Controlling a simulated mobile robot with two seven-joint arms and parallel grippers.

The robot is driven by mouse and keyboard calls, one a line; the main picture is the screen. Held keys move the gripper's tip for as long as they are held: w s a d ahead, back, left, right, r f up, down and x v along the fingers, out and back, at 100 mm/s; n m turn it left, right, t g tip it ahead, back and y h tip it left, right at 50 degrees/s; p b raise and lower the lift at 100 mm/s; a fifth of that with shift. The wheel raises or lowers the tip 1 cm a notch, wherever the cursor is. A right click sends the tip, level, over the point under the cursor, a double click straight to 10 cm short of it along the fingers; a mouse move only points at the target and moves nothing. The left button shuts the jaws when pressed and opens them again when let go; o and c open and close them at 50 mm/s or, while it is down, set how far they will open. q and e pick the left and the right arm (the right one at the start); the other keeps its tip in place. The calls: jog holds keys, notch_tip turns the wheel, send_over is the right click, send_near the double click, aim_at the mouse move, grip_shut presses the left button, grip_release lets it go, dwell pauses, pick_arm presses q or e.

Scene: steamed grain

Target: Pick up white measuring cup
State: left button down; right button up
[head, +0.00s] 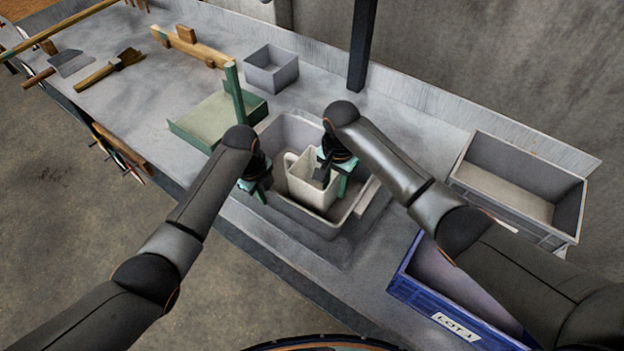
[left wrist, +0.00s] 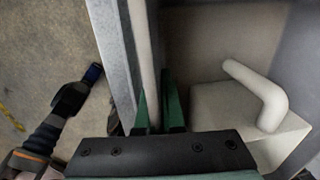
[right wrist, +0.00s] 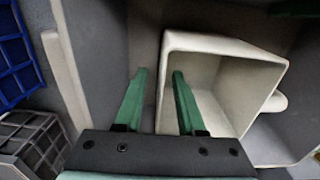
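The white measuring cup (head: 301,188) stands inside a grey tub (head: 333,230). Its handle (left wrist: 268,98) shows in the left wrist view. In the right wrist view its square mouth (right wrist: 222,43) faces the camera. My right gripper (head: 334,172) is at the cup's right side; its fingers (right wrist: 159,72) are apart, one over the cup's opening and one outside, with the cup wall between them. My left gripper (head: 256,183) is at the tub's left wall. Its fingers (left wrist: 158,98) are close together on either side of the pale tub rim. The fingertips' contact is partly hidden.
A green dustpan (head: 205,118) and a small grey box (head: 271,70) are behind the tub. A grey crate (head: 520,180) and a blue crate (head: 455,300) are to the right. A brush (head: 108,69) and scraper (head: 70,63) lie on the bench at far left.

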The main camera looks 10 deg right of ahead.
jog(key=shift+c, duration=0.4)
grip_shut()
dwell(1.0)
